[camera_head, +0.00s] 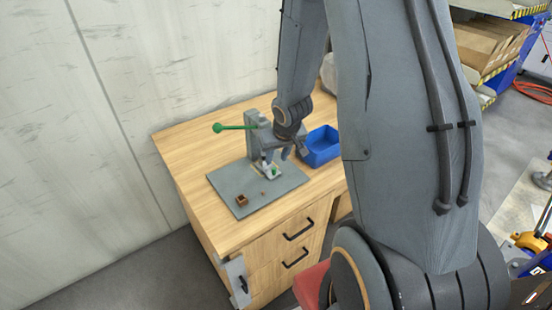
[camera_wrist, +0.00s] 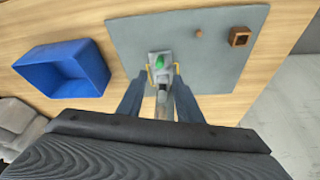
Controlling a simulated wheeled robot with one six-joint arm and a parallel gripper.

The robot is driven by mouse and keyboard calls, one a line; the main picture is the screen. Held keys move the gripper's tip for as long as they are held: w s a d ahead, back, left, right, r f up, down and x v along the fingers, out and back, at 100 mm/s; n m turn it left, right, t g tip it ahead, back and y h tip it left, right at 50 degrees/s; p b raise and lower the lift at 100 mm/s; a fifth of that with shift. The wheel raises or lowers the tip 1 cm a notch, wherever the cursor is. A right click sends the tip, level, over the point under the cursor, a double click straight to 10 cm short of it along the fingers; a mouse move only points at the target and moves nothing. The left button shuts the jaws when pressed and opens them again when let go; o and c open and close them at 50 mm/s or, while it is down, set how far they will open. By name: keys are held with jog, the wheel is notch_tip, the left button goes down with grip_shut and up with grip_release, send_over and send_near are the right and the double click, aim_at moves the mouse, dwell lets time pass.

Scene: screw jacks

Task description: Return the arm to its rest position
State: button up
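My gripper (camera_head: 287,153) hangs over the wooden workbench, close to the grey upright device with a green-knobbed lever (camera_head: 252,135). In the wrist view, my gripper (camera_wrist: 158,85) has its two fingers spread apart. A small grey part with a green spot (camera_wrist: 160,64) shows between and just beyond the fingers; whether they touch it is unclear. The part stands on a grey plate (camera_head: 228,184), which also shows in the wrist view (camera_wrist: 205,60). My arm reaches out over the bench and hides some of it.
A blue bin (camera_head: 321,148) stands on the bench right of the device. A small brown open box (camera_head: 241,200) and a tiny brown piece (camera_head: 263,193) lie on the plate. The wall is behind and left. Shelving with cardboard boxes (camera_head: 490,45) stands at far right.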

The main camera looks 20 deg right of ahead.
dwell(0.4)
jog(key=s+a+r+g+b, duration=0.1)
jog(key=s+a+r, duration=0.4)
jog(key=s, duration=0.3)
jog(key=s+a+r+g+b, duration=0.1)
jog(key=s+a+r+g, duration=0.1)
jog(key=s+a+r, duration=0.3)
jog(key=s+r, duration=0.1)
jog(key=s, duration=0.2)
jog(key=shift+s+n, duration=0.3)
jog(key=shift+n, duration=0.1)
